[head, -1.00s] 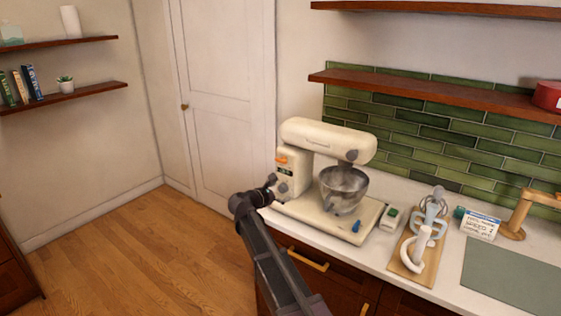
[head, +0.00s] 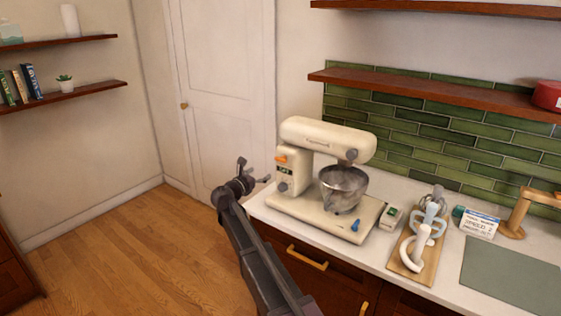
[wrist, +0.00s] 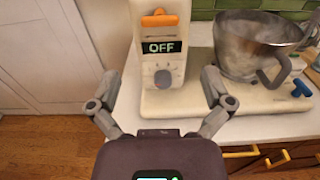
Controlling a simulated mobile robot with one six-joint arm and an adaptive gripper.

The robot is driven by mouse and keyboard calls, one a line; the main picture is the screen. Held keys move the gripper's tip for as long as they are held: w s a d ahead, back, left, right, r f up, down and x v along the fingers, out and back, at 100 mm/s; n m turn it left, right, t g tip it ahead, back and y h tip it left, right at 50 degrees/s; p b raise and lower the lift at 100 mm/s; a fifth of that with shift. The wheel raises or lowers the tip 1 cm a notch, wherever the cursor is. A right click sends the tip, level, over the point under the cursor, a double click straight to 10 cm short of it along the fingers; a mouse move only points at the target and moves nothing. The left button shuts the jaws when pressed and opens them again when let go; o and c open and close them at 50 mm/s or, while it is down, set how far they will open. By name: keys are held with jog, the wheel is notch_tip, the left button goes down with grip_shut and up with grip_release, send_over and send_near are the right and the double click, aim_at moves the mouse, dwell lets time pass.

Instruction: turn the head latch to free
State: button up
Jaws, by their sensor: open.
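The cream stand mixer (head: 325,135) stands on the counter with its head level over the metal bowl (head: 343,187). An orange lever (head: 282,158), which looks like the head latch, sits on the column's side. In the wrist view the orange lever (wrist: 159,19) lies roughly crosswise above a display reading OFF (wrist: 161,48) and a grey dial (wrist: 163,78). My gripper (head: 256,170) is open and empty, left of the mixer and apart from it. In the wrist view its fingers (wrist: 160,76) are spread either side of the column's lower part, below the lever.
A blue lever (head: 356,225) is on the mixer base. A small box with a green top (head: 391,216), a board with beater attachments (head: 412,262), a sign card (head: 479,224) and a wooden stand (head: 514,220) are to the right. Open floor lies left of the counter.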

aim_at(280, 160)
jog(key=x, duration=1.2)
jog(key=shift+w+d, duration=0.3)
jog(key=c, duration=0.9)
